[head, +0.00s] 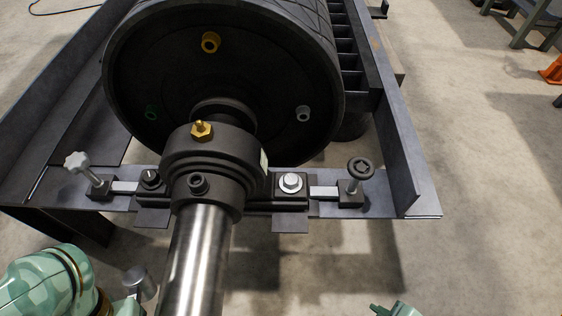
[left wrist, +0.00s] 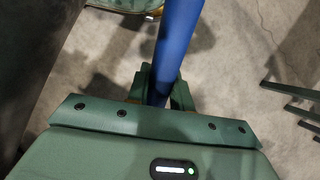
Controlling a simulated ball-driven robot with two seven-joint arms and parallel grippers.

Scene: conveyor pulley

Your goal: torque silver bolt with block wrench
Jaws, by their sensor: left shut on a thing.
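The silver bolt (head: 291,183) is a bright hex head with a washer on the right foot of the dark bearing block (head: 215,150). In the left wrist view, my left gripper (left wrist: 160,90) is shut on a long blue handle (left wrist: 178,45), which I take for the block wrench. Its far end is out of that view. In the head view, my left arm is at the lower left, away from the bolt, and its fingers are not visible. Only a green piece of my right arm shows at the bottom edge; its jaws cannot be made out.
A silver shaft (head: 197,260) runs from the block towards me. A short grey cylinder (head: 139,281) is beside my left arm. A dark bolt (head: 150,178) sits on the block's left foot. Adjuster knobs stand left (head: 77,162) and right (head: 361,167). The pulley (head: 225,85) rises behind.

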